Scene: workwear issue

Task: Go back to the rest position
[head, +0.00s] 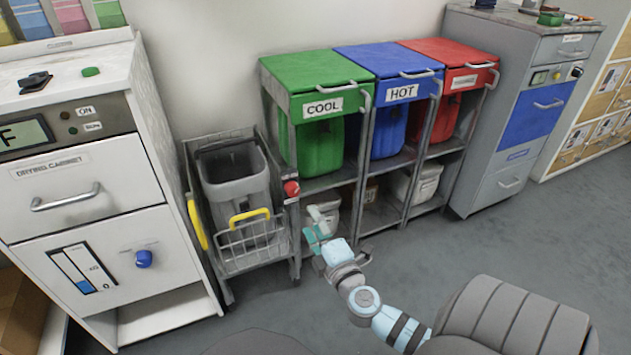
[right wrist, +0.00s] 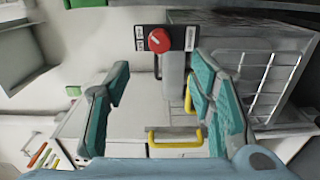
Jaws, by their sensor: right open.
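My right gripper (head: 318,229) is in front of the shelf, just right of the grey cart, with its arm reaching in from the lower right. In the right wrist view its two teal fingers (right wrist: 160,85) stand wide apart with nothing between them. My left gripper is not in view.
A grey cart (head: 220,272) with a bin and wire basket stands left of the gripper. The green COOL (head: 318,86), blue HOT (head: 385,65) and red (head: 445,55) bins sit behind. A white drying cabinet (head: 80,215) stands left, a grey cabinet (head: 515,110) right. Grey floor (head: 560,230) is open at right.

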